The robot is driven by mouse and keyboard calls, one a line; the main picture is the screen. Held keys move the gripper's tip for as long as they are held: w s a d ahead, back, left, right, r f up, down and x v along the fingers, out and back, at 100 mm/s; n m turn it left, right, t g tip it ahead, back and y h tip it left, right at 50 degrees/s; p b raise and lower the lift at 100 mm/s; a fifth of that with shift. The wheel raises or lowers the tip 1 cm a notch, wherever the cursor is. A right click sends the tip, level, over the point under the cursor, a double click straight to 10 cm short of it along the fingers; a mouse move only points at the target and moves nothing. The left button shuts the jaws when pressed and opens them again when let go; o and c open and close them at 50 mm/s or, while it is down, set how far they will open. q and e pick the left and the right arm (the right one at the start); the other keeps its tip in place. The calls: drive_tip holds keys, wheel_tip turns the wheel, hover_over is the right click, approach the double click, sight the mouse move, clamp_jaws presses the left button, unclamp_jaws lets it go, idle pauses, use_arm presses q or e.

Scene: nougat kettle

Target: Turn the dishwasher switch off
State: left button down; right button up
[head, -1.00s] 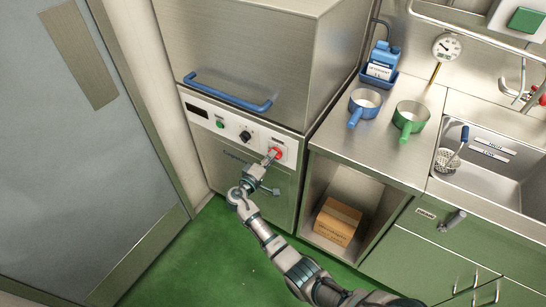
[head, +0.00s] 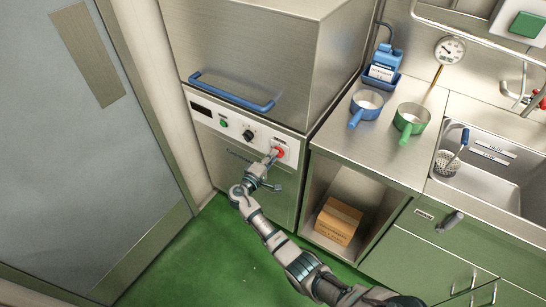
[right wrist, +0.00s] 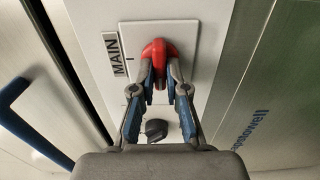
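The dishwasher (head: 245,170) stands at the left-centre with a white control strip. Its red switch (head: 279,152) sits at the right end of the strip. In the right wrist view the red switch (right wrist: 158,48) is on a pale plate beside a "MAIN" label (right wrist: 115,54). My right gripper (head: 270,159) reaches the switch from the front. In the right wrist view its fingertips (right wrist: 160,76) are closed in on both sides of the red handle and seem to touch it. The fingers partly hide the handle's lower part. My left gripper is not in view.
A black knob (head: 248,134) and green button (head: 223,122) are on the same strip. A blue bar handle (head: 232,93) juts out above it. Blue (head: 366,103) and green (head: 411,118) pans stand on the counter. A cardboard box (head: 338,221) sits below.

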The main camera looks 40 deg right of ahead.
drive_tip(key=o, duration=0.4)
drive_tip(key=shift+w+a+f, duration=0.1)
drive_tip(key=shift+w+a, duration=0.05)
drive_tip(key=shift+a, duration=0.05)
drive_tip(key=shift+o, duration=0.2)
drive_tip(key=v, duration=1.2)
drive_tip(key=shift+f, duration=0.15)
